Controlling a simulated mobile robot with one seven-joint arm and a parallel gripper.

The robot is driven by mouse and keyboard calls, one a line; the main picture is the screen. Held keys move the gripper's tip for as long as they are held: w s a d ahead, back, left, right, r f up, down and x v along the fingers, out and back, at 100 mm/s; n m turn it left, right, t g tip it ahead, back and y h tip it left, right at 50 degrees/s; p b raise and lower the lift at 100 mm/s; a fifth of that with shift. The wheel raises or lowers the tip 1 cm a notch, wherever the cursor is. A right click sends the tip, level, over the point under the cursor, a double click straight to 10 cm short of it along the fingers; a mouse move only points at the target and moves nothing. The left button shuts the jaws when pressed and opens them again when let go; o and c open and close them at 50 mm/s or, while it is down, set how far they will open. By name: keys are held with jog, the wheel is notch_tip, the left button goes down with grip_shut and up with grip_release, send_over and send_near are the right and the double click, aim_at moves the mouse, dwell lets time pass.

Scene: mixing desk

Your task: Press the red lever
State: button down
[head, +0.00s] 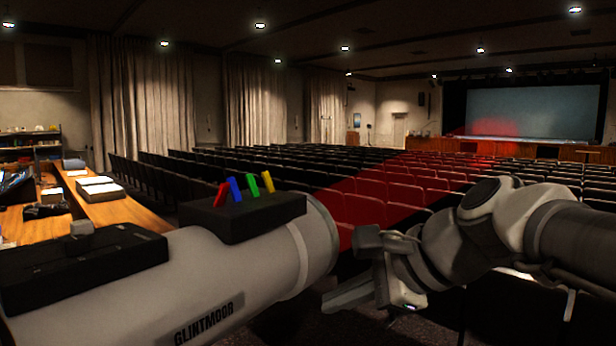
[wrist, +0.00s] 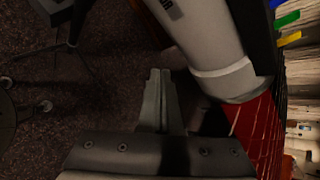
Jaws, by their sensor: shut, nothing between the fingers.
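The red lever (head: 222,195) stands at the left end of a row on a black box (head: 246,220), on top of a large white spotlight (head: 255,270) marked GLINTMOOR. It leans to the right; the blue lever (head: 235,190) beside it leans left. A green lever (head: 253,186) and a yellow lever (head: 268,182) follow to the right. My gripper (head: 332,299) is to the right of the spotlight's front end, lower than the levers and apart from them. In the wrist view my gripper (wrist: 160,73) is shut and empty, beside the spotlight barrel. The red lever is out of that view.
A red beam falls over the rows of seats (head: 400,190) towards the stage screen (head: 533,112). A wooden desk (head: 125,212) with equipment is at the left. Stand legs (wrist: 75,25) show over the dark floor in the wrist view. Space above the levers is clear.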

jog(key=w+a+r+m+y+p, duration=0.1)
jog(key=w+a+r+m+y, duration=0.1)
jog(key=r, duration=0.4)
jog(key=w+a+r+m+t+y+p, duration=0.1)
jog(key=w+a+r+m+y, duration=0.1)
jog(key=w+r+m, duration=0.3)
jog(key=shift+w+a+r+m+p, duration=0.3)
jog(key=shift+w+a+r+m, duration=0.1)
jog(key=shift+a+r+m, duration=0.45)
jog(key=p, duration=0.2)
send_near(224, 194)
jog(key=x, duration=0.2)
jog(key=f+x, duration=0.1)
jog(key=x, duration=0.1)
jog(key=shift+w+a+f, duration=0.15)
jog(key=shift+w+a+r, duration=0.25)
jog(key=shift+w+a, duration=0.05)
jog(key=shift+a, duration=0.25)
